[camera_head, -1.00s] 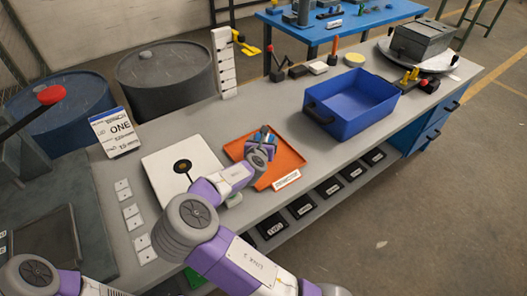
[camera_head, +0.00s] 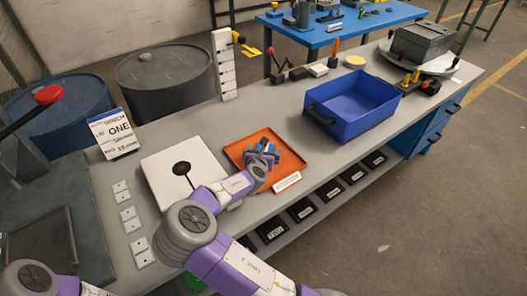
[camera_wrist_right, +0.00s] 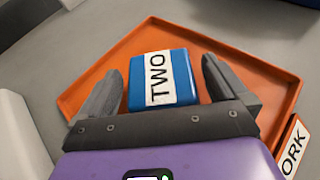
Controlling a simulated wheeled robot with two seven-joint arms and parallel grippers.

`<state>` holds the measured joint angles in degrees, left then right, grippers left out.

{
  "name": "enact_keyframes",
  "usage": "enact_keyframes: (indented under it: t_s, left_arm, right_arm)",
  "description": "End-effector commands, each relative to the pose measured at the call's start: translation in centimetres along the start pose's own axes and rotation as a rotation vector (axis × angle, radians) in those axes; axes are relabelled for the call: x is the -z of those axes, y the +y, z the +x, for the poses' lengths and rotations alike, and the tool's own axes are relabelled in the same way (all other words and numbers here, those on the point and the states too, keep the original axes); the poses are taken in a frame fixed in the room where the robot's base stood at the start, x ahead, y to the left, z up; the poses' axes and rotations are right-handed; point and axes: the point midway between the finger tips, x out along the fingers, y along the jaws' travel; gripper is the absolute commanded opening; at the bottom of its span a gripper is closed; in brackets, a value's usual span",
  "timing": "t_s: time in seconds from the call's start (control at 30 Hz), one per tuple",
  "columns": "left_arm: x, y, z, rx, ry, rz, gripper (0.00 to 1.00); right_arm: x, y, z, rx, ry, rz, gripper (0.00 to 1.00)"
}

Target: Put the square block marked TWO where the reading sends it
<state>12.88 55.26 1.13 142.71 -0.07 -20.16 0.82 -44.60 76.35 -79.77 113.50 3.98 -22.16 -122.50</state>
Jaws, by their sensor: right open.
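The blue square block (camera_wrist_right: 178,58) has a white label reading TWO and sits in the orange tray (camera_wrist_right: 95,83), also seen on the bench in the head view (camera_head: 290,160). My right gripper (camera_wrist_right: 160,72) is open over the tray, with one finger on each side of the block and gaps beside it. In the head view the right gripper (camera_head: 262,152) largely hides the block. A white panel (camera_head: 160,165) with a dark round dial lies left of the tray; its reading is too small to tell. My left gripper is not in view.
A blue open bin (camera_head: 352,118) stands right of the tray. Several dark labelled bins (camera_head: 302,214) sit below the bench edge. A grey box (camera_head: 422,42) is at the far right.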

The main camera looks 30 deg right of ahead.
Motion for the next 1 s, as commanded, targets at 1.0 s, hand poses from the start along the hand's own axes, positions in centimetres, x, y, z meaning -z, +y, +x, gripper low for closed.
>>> enact_keyframes:
  t_s: [1.0]
  left_arm:
    - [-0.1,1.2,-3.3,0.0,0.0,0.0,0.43]
  right_arm:
    - [-0.3,0.0,-12.2,0.0,0.0,0.0,1.0]
